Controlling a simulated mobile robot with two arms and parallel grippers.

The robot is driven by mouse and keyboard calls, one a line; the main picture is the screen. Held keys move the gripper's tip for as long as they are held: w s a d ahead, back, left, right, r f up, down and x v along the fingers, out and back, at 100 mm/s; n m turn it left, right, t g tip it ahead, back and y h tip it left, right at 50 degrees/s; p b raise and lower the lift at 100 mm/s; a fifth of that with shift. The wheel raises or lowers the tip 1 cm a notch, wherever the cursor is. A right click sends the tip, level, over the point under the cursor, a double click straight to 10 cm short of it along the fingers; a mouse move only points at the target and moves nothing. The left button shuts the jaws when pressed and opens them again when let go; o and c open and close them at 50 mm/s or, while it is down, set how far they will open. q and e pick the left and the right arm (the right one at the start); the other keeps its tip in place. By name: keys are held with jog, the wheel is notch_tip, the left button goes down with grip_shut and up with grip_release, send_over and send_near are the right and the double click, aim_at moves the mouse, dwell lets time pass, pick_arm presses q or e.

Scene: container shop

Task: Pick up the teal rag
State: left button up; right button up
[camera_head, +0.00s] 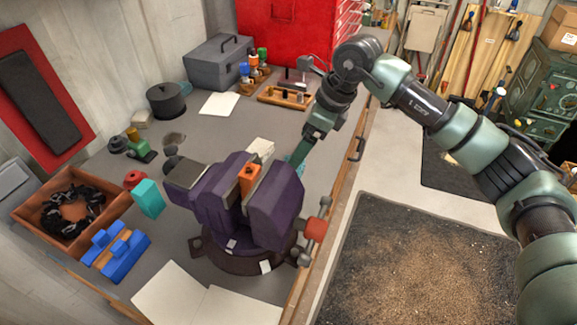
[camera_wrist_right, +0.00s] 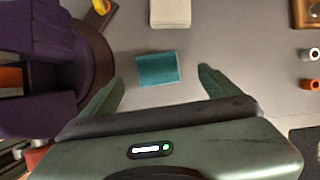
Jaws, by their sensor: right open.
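The teal rag (camera_wrist_right: 157,68) lies flat on the grey bench top in the right wrist view, a small folded rectangle. My right gripper (camera_wrist_right: 162,80) is open and empty, its two fingers apart on either side of the rag in that view. I cannot tell how high it is above the bench. In the head view my right gripper (camera_head: 299,152) points down just behind the purple vise, and the vise and gripper largely hide the rag there. My left gripper is not in view.
The purple vise (camera_head: 268,210) stands close beside the right gripper. A white pad (camera_wrist_right: 170,12) lies beyond the rag. A teal block (camera_head: 149,198), blue blocks (camera_head: 121,257) and a wooden tray (camera_head: 112,205) are at the left. A grey toolbox (camera_head: 216,65) stands at the back.

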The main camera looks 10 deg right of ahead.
jog(key=shift+a+f, duration=0.2)
jog(key=shift+f, duration=0.25)
jog(key=shift+s+a+f+p, duration=0.1)
jog(key=shift+a+f+p, duration=0.05)
jog(key=shift+f+p, duration=0.4)
jog(key=shift+s+a+f+p, duration=0.1)
jog(key=shift+a+f+p, duration=0.05)
jog(key=shift+f+p, duration=0.4)
jog(key=x, duration=0.2)
jog(key=p+x, duration=0.1)
jog(key=shift+w+d+f, duration=0.1)
jog(key=shift+w+f, duration=0.15)
jog(key=shift+f, duration=0.25)
jog(key=c, duration=1.4)
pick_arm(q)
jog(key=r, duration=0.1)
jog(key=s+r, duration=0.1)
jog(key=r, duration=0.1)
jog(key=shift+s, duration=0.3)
